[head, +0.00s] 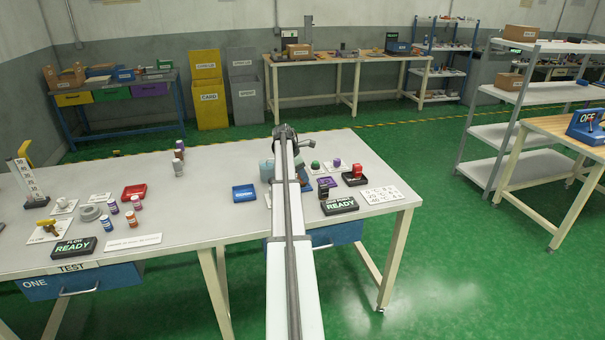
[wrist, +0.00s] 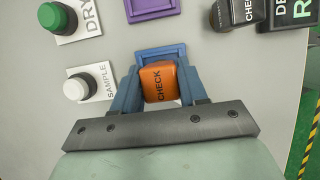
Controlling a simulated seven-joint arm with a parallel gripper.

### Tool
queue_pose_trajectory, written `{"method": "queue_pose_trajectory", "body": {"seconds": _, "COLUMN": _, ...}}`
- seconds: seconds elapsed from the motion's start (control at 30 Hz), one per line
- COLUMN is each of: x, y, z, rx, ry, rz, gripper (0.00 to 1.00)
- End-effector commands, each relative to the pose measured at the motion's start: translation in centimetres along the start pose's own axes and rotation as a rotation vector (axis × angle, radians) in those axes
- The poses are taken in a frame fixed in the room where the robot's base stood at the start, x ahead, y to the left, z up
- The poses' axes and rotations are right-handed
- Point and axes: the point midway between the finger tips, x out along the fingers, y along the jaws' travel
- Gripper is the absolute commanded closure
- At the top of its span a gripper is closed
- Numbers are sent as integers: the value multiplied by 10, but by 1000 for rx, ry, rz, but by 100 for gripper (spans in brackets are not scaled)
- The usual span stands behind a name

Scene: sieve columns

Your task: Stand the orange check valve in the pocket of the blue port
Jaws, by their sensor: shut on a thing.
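The orange check valve (wrist: 160,84), a block lettered CHECK, is between the two blue fingers of my gripper (wrist: 158,78) in the wrist view, and the gripper is shut on it. The blue port (wrist: 160,50) shows as a square blue frame just beyond the valve. The valve and fingers cover the near part of the port, so I cannot tell whether the valve is inside the pocket or above it. In the head view my own arm hides the valve, and the port cannot be made out clearly.
A purple port (wrist: 150,7) lies beyond the blue one. The green DRY knob (wrist: 55,17) and white SAMPLE knob (wrist: 77,88) stand to the left. A black CHECK-labelled part (wrist: 232,14) is at upper right. A blue tray (head: 244,193) lies left of my arm.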

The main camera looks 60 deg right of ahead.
Motion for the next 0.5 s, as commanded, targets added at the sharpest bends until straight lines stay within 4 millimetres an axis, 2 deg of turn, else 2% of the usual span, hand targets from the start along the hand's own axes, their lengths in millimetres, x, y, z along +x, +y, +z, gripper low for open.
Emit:
{"method": "queue_pose_trajectory", "body": {"seconds": 0.4, "x": 8, "y": 0, "z": -3, "rx": 0, "ry": 0, "rz": 0, "gripper": 90}}
{"method": "queue_pose_trajectory", "body": {"seconds": 0.43, "x": 8, "y": 0, "z": -3, "rx": 0, "ry": 0, "rz": 0, "gripper": 57}}
{"method": "queue_pose_trajectory", "body": {"seconds": 0.5, "x": 8, "y": 0, "z": -3, "rx": 0, "ry": 0, "rz": 0, "gripper": 50}}
